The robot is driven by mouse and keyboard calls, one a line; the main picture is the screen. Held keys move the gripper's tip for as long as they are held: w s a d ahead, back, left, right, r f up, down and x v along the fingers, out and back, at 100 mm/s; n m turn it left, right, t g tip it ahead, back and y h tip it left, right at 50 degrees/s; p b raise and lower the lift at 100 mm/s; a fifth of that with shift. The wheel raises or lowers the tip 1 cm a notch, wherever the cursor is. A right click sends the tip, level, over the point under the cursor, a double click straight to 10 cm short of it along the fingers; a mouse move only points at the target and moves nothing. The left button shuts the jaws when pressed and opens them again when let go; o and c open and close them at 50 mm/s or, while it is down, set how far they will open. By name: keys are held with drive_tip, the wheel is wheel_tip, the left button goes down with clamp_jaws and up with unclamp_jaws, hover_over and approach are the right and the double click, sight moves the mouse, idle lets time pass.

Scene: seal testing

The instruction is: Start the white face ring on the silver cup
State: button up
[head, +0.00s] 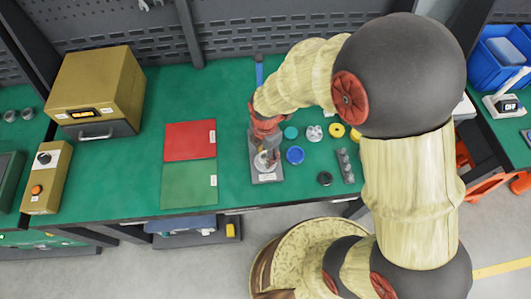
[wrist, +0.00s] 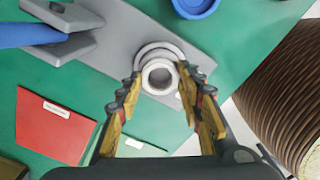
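The white face ring (wrist: 160,77) is between my gripper's fingertips (wrist: 159,74) in the wrist view. Both tips appear to touch its sides. The silver cup (wrist: 157,50) shows as a wider round rim just behind and above the ring in that view; the ring overlaps its lower part. I cannot tell whether the ring touches the cup or hovers above it. The cup stands on a grey plate (wrist: 204,60). In the head view, my gripper (head: 266,156) points down over this grey plate (head: 268,178), and its fingers partly hide the cup and ring.
Right of the plate lie a blue round part (head: 295,155), a teal disc (head: 291,132), a yellow ring (head: 336,130) and a black part (head: 324,178). Red (head: 190,140) and green (head: 188,184) sheets lie left.

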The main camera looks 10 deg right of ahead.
drive_tip(key=o, duration=0.6)
drive_tip(key=shift+c, duration=0.2)
drive_tip(key=shift+r+p, duration=2.85)
drive_tip(key=shift+r, duration=0.75)
